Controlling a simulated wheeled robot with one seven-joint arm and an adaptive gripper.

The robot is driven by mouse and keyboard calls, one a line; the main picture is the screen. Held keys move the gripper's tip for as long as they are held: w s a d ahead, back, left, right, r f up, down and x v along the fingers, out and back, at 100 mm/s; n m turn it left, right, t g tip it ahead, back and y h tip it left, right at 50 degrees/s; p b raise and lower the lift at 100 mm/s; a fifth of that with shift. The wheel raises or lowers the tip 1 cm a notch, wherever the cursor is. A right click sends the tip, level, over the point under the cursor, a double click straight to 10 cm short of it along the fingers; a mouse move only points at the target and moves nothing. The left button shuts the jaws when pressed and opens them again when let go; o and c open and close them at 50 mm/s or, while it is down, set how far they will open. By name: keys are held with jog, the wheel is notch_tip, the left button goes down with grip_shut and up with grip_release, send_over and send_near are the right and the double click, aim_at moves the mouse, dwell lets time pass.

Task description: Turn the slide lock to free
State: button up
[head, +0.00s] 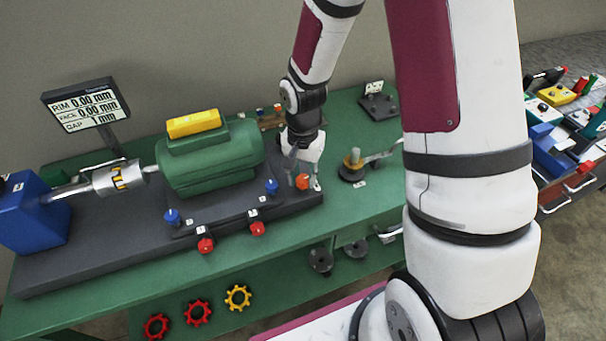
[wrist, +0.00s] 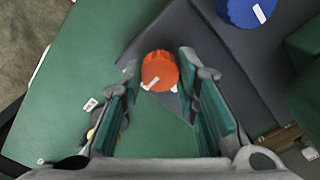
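An orange round knob (head: 303,181) with a white pointer line stands at the right end of the dark grey base plate (head: 90,255). It looks like the slide lock, but no label on it can be read. In the wrist view the knob (wrist: 160,70) lies between the tips of my gripper (wrist: 160,62), with its white line towards the lower left. My gripper (head: 303,172) points down over the knob with its fingers open, one on each side. A gap shows beside each fingertip in the wrist view; whether the tips are level with the knob cannot be told.
A blue knob (head: 271,187) and a red knob (head: 257,229) stand to the left. A green motor (head: 210,160) is behind them. A black-based post with a lever (head: 352,167) stands close on the right. The green bench top (head: 300,225) is clear in front.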

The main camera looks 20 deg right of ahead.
jog(key=shift+n, duration=0.3)
jog(key=n, duration=0.3)
jog(key=shift+n+p, duration=0.35)
jog(key=shift+n, duration=0.05)
jog(key=n, duration=0.4)
jog(key=shift+n+p, duration=0.3)
jog(key=shift+p, duration=0.1)
jog(key=n, duration=0.4)
jog(key=shift+p, duration=0.4)
jog(key=shift+n+p, duration=0.4)
jog(key=shift+n, duration=2.1)
jog(key=shift+a, duration=0.1)
jog(key=o, duration=1.2)
jog(key=shift+c, duration=0.2)
jog(key=shift+r, duration=0.1)
